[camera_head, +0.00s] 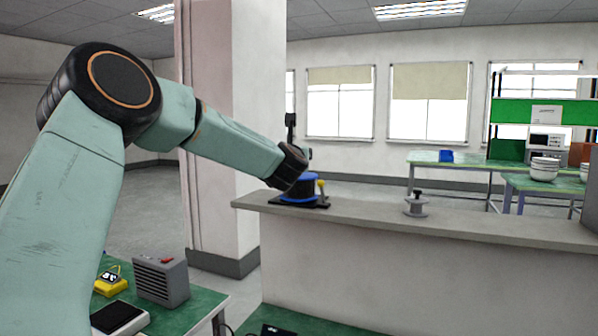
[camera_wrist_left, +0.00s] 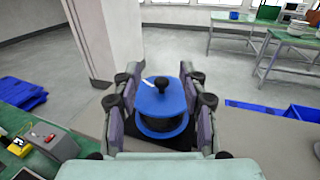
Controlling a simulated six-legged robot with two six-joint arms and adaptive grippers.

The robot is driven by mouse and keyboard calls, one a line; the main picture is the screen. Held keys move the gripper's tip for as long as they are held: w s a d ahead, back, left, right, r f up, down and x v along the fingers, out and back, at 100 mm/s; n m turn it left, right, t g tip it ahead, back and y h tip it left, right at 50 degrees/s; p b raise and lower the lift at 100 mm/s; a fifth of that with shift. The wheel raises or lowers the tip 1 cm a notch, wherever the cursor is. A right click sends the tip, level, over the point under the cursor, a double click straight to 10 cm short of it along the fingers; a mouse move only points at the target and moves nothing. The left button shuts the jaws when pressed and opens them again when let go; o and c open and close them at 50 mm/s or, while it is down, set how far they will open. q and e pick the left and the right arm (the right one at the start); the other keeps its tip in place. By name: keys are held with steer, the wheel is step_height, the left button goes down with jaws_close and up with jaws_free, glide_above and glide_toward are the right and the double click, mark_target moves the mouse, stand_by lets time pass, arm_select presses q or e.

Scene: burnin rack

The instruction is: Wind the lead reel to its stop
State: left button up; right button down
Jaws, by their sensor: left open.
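The blue reel (camera_head: 298,197) sits on a dark base near the left end of the grey ledge, with a yellow-topped post (camera_head: 321,187) beside it. I cannot tell whether the fingers touch the reel. In the head view my left wrist hides part of the reel. My right gripper is not in view.
The grey ledge (camera_head: 360,219) runs right, with a grey spool (camera_head: 416,208) standing on it. A pale pillar (camera_head: 216,130) stands behind my left arm. A green bench at lower left holds a grey box (camera_head: 161,282) and a yellow meter (camera_head: 110,284). The ledge between reel and spool is clear.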

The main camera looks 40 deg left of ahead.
arm_select(q)
steer(key=f+b, duration=0.4)
steer(key=f, duration=0.1)
steer(key=shift+w+d, duration=0.15)
steer(key=shift+w, duration=0.05)
steer(key=p+x, duration=0.1)
steer(key=x, duration=0.5)
steer(key=shift+s+r+p, duration=0.1)
steer(key=shift+p, duration=0.25)
steer(key=shift+a, duration=0.3)
steer(key=shift+a+r, duration=0.15)
steer(key=shift+r, duration=0.1)
steer(key=shift+w+a+f, duration=0.1)
steer(key=shift+w+f, duration=0.2)
steer(key=shift+w, duration=0.4)
steer(key=shift+s+r, duration=0.25)
steer(key=shift+s, duration=0.1)
steer(key=c, duration=0.4)
jaws_close()
